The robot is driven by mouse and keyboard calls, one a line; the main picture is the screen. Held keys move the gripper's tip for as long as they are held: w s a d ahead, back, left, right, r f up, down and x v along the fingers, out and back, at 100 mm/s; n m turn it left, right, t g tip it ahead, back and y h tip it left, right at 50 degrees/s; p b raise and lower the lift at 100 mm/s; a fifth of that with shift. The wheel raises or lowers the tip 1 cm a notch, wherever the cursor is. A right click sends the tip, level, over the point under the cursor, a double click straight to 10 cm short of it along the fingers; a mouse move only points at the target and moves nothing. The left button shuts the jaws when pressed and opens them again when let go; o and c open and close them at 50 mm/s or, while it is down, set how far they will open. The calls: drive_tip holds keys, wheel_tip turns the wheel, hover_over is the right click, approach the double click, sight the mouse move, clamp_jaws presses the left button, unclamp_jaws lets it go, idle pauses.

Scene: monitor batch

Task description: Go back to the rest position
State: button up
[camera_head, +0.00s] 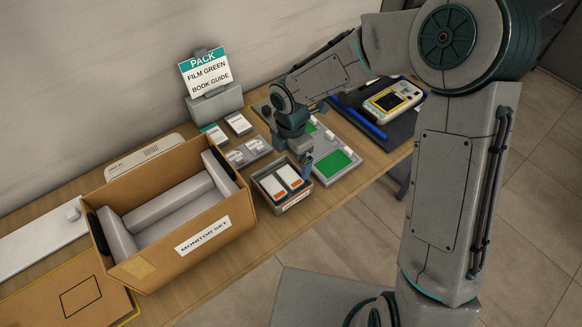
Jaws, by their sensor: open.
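My gripper (304,161) is at the end of my arm, low over the table, pointing down. It is open, and I see nothing held in it. It is just behind and above the right side of a small open box (267,197) that holds two white and orange packs (289,177). Whether the fingertips touch the box cannot be told. My arm reaches in from the right and hides part of the table behind it.
A cardboard box (204,236) marked "MONITOR SET", with grey padding, stands left of the small box. A "PACK" sign (206,72) stands behind. A grey tray with a green panel (334,163) and a yellow-white device (394,101) lie right.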

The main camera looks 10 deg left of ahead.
wheel_tip(320, 180, up, 7)
drive_tip(key=shift+f, duration=0.15)
drive_tip(key=s+d+r+m+t+h, duration=0.1)
drive_tip(key=s+d+r+m, duration=0.1)
drive_tip(key=d+r+m, duration=0.4)
drive_tip(key=s+d+r+m+t, duration=0.1)
drive_tip(key=s+d+r+m, duration=0.1)
drive_tip(key=d+m, duration=0.75)
drive_tip(key=s+d+r+m+t+y, duration=0.1)
drive_tip(key=s+d+r+m, duration=0.1)
drive_tip(key=s+d+m, duration=0.8)
drive_tip(key=shift+d+r+m, duration=0.25)
drive_tip(key=shift+r+m, duration=0.1)
drive_tip(key=shift+m, duration=0.9)
drive_tip(key=shift+s, duration=0.1)
